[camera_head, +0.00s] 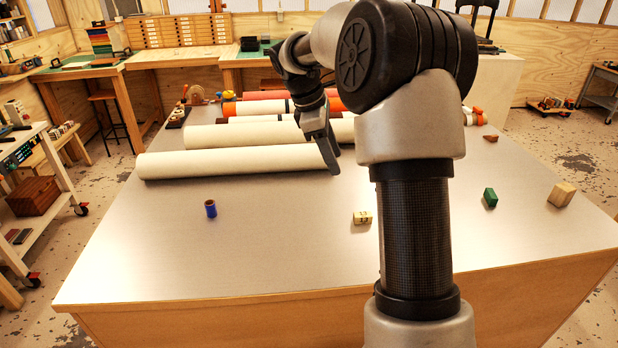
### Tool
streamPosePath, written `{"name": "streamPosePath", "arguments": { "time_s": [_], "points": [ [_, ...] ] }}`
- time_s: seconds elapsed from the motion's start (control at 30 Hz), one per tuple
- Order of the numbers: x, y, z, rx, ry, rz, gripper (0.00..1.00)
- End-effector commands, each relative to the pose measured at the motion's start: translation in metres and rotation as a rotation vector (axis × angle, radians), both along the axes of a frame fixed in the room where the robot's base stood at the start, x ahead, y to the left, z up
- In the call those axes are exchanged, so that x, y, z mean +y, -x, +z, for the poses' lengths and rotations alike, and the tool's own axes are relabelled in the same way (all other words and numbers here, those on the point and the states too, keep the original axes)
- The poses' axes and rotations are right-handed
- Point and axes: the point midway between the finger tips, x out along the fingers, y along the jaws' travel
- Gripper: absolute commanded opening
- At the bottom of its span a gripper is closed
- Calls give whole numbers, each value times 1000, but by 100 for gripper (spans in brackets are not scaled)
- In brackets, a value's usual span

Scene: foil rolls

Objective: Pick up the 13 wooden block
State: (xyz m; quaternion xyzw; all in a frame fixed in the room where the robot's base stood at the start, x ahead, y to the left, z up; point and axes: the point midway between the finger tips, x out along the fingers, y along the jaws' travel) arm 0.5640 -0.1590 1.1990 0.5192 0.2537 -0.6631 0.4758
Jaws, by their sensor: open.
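A small cream wooden block marked 13 (362,218) lies on the grey table (270,245) near its front, just left of my arm's upright link. My gripper (335,170) points down over the front cream roll, farther back and to the left of the block. It is apart from the block and holds nothing that I can see. The gap between its fingers is hard to make out from this side.
Cream rolls (235,161) lie across the table under and behind my gripper, with orange-red rolls behind. A blue cylinder (210,208) stands front left. A green block (490,197) and a plain wooden block (561,194) lie at right. The front left tabletop is mostly clear.

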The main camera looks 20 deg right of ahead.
Motion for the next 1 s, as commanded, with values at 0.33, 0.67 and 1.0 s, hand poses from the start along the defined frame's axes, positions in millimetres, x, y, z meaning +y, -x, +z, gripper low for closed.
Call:
{"name": "streamPosePath", "arguments": {
  "time_s": [0.33,0.67,1.0],
  "points": [
    [-58,-35,-74,166,-12,137,42],
    [-82,-27,-133,174,-14,140,42],
    [-101,-22,-181,168,-12,139,42]
  ]
}}
